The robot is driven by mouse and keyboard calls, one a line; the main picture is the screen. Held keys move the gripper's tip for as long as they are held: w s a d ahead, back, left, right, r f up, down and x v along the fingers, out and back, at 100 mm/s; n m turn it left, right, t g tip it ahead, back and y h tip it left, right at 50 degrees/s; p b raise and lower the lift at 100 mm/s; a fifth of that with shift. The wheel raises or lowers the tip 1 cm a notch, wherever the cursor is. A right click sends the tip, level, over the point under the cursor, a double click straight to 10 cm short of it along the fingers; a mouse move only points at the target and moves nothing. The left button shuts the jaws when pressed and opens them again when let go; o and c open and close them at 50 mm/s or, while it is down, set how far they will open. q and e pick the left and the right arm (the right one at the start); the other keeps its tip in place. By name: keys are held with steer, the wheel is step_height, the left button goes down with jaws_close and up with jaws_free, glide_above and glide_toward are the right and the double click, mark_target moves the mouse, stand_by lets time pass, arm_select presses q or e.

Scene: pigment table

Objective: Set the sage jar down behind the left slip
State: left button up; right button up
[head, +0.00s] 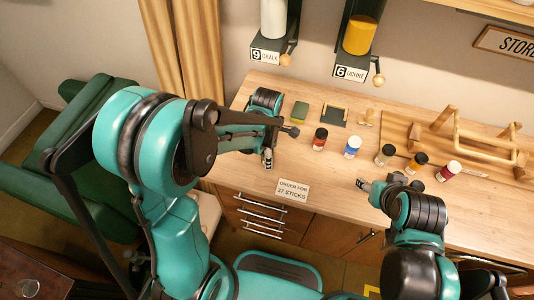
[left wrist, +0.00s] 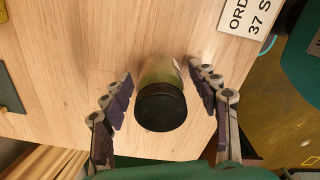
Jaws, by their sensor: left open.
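A jar with a black lid and dull green glass, which I take for the sage jar (left wrist: 160,78), stands on the table in the left wrist view. My left gripper (left wrist: 162,100) is open around it, with gaps on both sides. In the head view my left gripper (head: 272,148) is at the table's left end, and my arm hides that jar. A white slip reading "ORDER FOR 37 STICKS" (head: 293,190) lies near the front edge; its corner shows in the left wrist view (left wrist: 245,14). I see no second slip. My right gripper (head: 364,184) is low over the table's front; its jaws are unclear.
Several jars stand in a row: red (head: 320,139), blue (head: 352,147), olive-grey (head: 385,154), ochre (head: 417,162) and dark red (head: 449,170). The table between slip and jar row is clear.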

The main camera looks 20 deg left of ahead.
arm_select(q)
step_height(320, 180, up, 11)
steer(key=p, duration=0.3)
steer(key=shift+r, duration=0.45)
steer(key=shift+s+a+r+m, duration=0.1)
steer(key=shift+s+r+m, duration=0.1)
steer(key=shift+r+m, duration=0.15)
steer(key=s+a+r+m+t, duration=0.2)
steer(key=s+m, duration=0.3)
steer(key=m, duration=0.5)
steer(key=s+a+r+m+t, duration=0.2)
steer(key=s+m+t, duration=0.3)
steer(key=m, duration=0.6)
steer(key=shift+a+r, duration=0.25)
steer(key=shift+r, duration=0.3)
steer(key=shift+w+m, duration=0.1)
steer(key=shift+m, duration=0.15)
